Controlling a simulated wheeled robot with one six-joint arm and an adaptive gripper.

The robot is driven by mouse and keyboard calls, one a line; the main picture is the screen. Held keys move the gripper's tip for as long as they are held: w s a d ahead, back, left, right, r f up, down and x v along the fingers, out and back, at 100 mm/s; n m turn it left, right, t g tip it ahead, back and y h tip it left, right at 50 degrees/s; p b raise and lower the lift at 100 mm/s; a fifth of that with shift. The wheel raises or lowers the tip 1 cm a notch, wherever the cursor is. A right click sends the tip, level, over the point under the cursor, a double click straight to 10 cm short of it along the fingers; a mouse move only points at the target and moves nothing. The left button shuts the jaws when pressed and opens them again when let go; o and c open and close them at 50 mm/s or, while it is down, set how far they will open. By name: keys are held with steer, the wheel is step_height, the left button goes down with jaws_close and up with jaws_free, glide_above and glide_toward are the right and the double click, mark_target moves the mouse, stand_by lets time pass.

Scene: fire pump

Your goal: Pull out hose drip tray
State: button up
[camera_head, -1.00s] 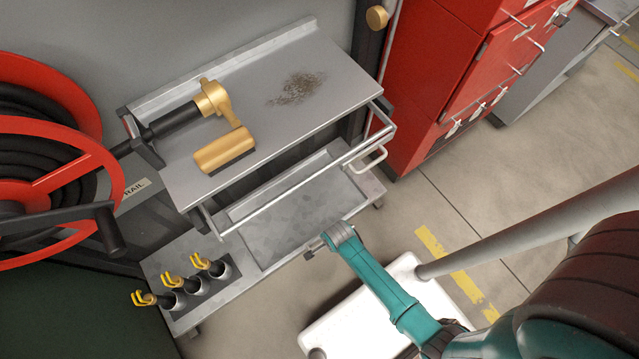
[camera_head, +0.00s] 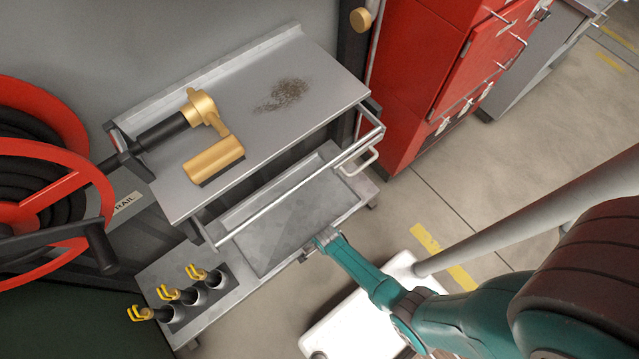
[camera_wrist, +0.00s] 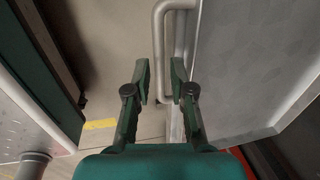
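The hose drip tray (camera_head: 372,127) is a shallow grey metal drawer under the workbench top (camera_head: 255,105), and it stands partly out. In the wrist view my gripper (camera_wrist: 161,82) is open, with a gap between the dark green fingers. The handle (camera_wrist: 158,45) runs lengthwise into that gap, and the tray (camera_wrist: 255,60) lies to its right. I cannot tell the depth between fingers and handle, or whether they touch.
A brass nozzle (camera_head: 213,160) lies on the bench top. The lower shelf (camera_head: 215,312) holds several black nozzles with yellow handles. A red hose reel (camera_head: 70,160) is at left, a red cabinet (camera_head: 410,75) at right. Open floor (camera_head: 550,150) lies further right.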

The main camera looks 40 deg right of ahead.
steer(key=shift+f, duration=0.4)
jaws_close()
steer(key=shift+s, duration=0.1)
steer(key=s, duration=2.5)
jaws_free()
